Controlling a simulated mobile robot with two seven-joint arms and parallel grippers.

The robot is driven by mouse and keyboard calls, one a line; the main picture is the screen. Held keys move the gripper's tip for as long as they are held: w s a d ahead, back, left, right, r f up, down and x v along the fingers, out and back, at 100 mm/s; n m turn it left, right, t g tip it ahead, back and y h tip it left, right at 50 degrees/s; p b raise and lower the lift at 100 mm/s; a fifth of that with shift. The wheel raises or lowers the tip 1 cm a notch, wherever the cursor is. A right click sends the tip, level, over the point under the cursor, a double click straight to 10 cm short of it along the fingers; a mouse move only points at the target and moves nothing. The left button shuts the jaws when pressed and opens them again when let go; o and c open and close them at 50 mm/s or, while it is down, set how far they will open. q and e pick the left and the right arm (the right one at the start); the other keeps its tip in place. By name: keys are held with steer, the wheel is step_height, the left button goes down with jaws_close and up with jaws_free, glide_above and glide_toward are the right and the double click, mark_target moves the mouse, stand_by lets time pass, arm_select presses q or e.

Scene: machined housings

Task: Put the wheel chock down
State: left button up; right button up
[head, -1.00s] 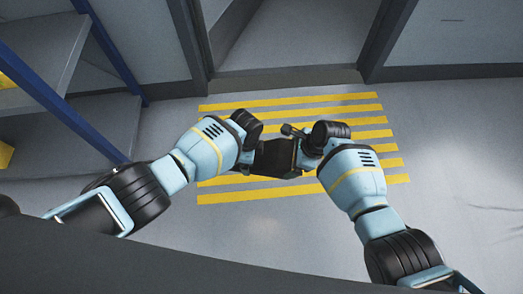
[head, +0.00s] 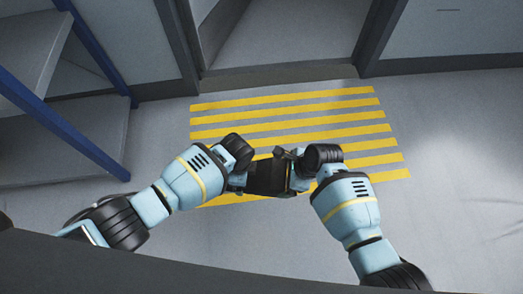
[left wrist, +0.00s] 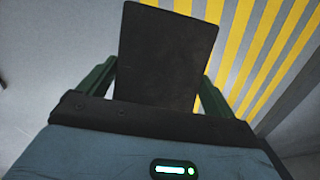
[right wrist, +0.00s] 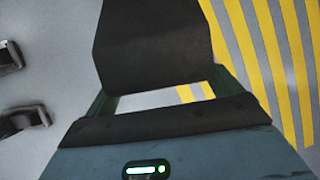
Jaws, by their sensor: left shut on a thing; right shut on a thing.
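The wheel chock (head: 267,178) is a dark, blocky piece held between my two grippers in the head view, over the near part of the yellow-striped floor area. My left gripper (head: 241,181) is shut on its left side. My right gripper (head: 297,173) is shut on its right side. The chock also fills the upper middle of the left wrist view (left wrist: 168,55) and of the right wrist view (right wrist: 152,45), between the green fingers. I cannot tell from the frames how high it is above the floor.
Yellow stripes (head: 285,107) mark the grey floor in front of a doorway (head: 285,35). A shelf rack with blue posts (head: 85,135) stands at the left. The floor to the right (head: 455,150) is clear.

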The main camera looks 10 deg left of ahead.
arm_select(q)
steer(key=s+f+b, duration=0.2)
steer(key=s+f, duration=0.1)
steer(key=f, duration=0.1)
steer(key=s+f+b, duration=0.2)
steer(key=s+f, duration=0.2)
steer(key=s+f+b, duration=0.3)
steer(key=f, duration=0.1)
steer(key=shift+s+a+f, duration=0.2)
steer(key=shift+s+f, duration=0.05)
steer(key=shift+f, duration=0.1)
arm_select(e)
steer(key=s+f, duration=1)
steer(key=f, duration=0.2)
steer(key=shift+s+f, duration=0.15)
steer(key=shift+f, duration=0.2)
arm_select(q)
steer(key=shift+w, duration=0.15)
